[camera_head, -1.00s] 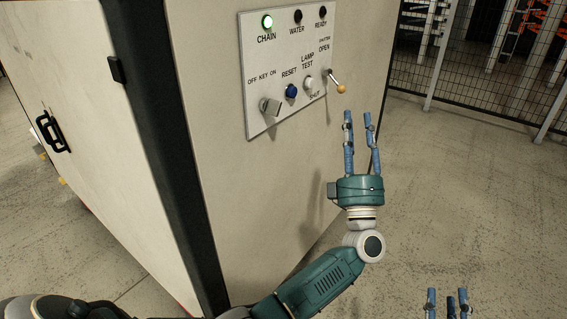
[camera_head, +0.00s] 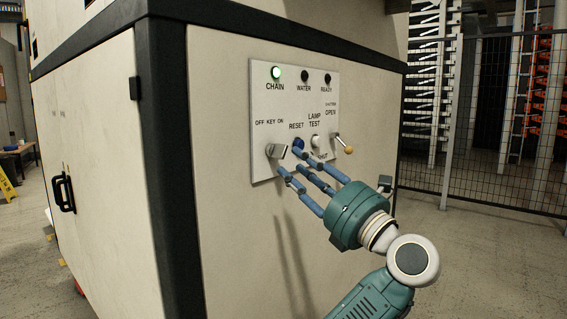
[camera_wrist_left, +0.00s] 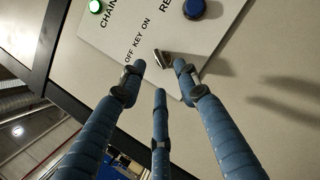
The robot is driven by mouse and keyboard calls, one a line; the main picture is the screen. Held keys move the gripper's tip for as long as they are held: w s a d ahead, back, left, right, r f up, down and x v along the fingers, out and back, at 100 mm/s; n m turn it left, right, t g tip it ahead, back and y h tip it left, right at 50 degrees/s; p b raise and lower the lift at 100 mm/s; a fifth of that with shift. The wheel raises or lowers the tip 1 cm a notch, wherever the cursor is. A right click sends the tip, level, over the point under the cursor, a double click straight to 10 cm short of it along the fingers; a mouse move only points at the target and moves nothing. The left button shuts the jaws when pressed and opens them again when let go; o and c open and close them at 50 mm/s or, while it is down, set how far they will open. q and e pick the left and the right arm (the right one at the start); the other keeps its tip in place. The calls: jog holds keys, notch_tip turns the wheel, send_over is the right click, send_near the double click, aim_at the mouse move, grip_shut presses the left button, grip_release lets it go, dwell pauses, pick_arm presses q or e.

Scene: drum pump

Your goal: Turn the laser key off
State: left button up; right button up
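The laser key (camera_head: 276,151) is a small grey metal key on the white control panel (camera_head: 262,105), under the label "OFF KEY ON". I cannot tell for sure which label it points to. My left gripper (camera_head: 291,164) has blue, spread fingers pointing at the panel, with the tips just right of and below the key. In the left wrist view the key (camera_wrist_left: 162,62) shows between the spread fingertips (camera_wrist_left: 160,78), and no finger is clearly touching it. The gripper is open and empty. My right gripper is out of view.
The panel also has a blue reset button (camera_head: 298,143), a white lamp test button (camera_head: 315,141) and a shutter lever with an orange knob (camera_head: 347,149). The chain lamp (camera_head: 276,73) glows green. A mesh fence (camera_head: 480,130) stands right, beyond open floor.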

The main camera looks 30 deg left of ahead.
aim_at(283, 156)
pick_arm(q)
jog(key=b+x, duration=0.1)
jog(key=x, duration=0.4)
jog(key=shift+w+a+r, duration=0.1)
jog(key=shift+a, duration=0.2)
grip_shut()
